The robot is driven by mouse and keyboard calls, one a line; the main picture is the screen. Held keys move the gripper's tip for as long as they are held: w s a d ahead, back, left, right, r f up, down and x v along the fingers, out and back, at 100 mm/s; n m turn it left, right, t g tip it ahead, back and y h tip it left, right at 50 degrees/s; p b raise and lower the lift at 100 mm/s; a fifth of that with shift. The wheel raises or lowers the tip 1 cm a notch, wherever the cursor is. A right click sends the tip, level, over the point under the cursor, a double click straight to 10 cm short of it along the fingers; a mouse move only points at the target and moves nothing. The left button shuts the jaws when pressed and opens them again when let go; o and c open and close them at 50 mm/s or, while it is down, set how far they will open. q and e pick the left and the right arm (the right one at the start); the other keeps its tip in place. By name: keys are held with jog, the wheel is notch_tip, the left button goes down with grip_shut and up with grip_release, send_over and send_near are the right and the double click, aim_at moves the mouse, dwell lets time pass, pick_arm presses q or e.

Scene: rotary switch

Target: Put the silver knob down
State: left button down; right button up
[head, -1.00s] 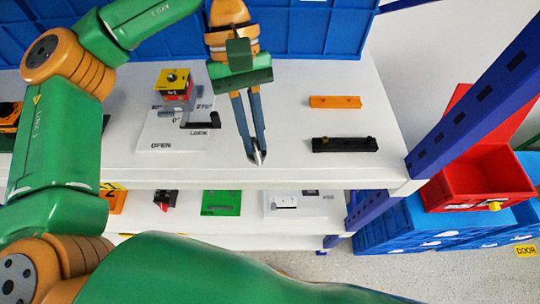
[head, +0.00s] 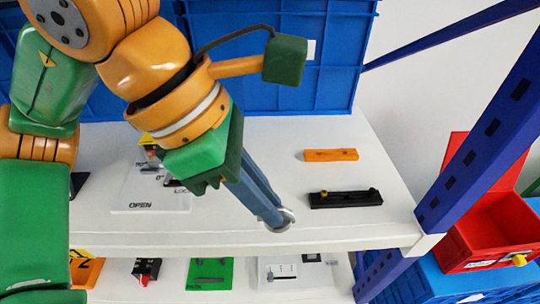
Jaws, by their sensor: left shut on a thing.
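My left gripper (head: 274,219) reaches down from the upper left over the white shelf. Its fingers are shut on the silver knob (head: 285,220), a small round metallic piece at the fingertips, close to the shelf's front edge. I cannot tell whether the knob touches the shelf (head: 240,233). My right gripper is not in view.
An orange bar (head: 331,155) and a black bar (head: 345,198) lie to the right of the gripper. Blue crates (head: 290,60) stand at the back. A blue post (head: 485,120) rises on the right. A red bin (head: 490,235) is beyond it. A lower shelf holds several small fixtures.

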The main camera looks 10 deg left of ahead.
pick_arm(q)
jog(key=w+a+f, duration=0.2)
jog(key=w+a+f+p, duration=0.1)
jog(key=w+f, duration=0.1)
jog(key=w, duration=0.1)
jog(key=w+a+f, duration=0.2)
jog(key=f, duration=0.1)
jog(key=shift+w+a+f+p, duration=0.1)
jog(key=shift+w+a+p, duration=0.05)
jog(key=shift+a+p, duration=0.2)
jog(key=f, duration=0.3)
jog(key=shift+w+a+f, duration=0.1)
jog(key=shift+w+f, duration=0.05)
jog(key=shift+w, duration=0.05)
jog(key=shift+f, duration=0.25)
jog(key=shift+f, duration=0.1)
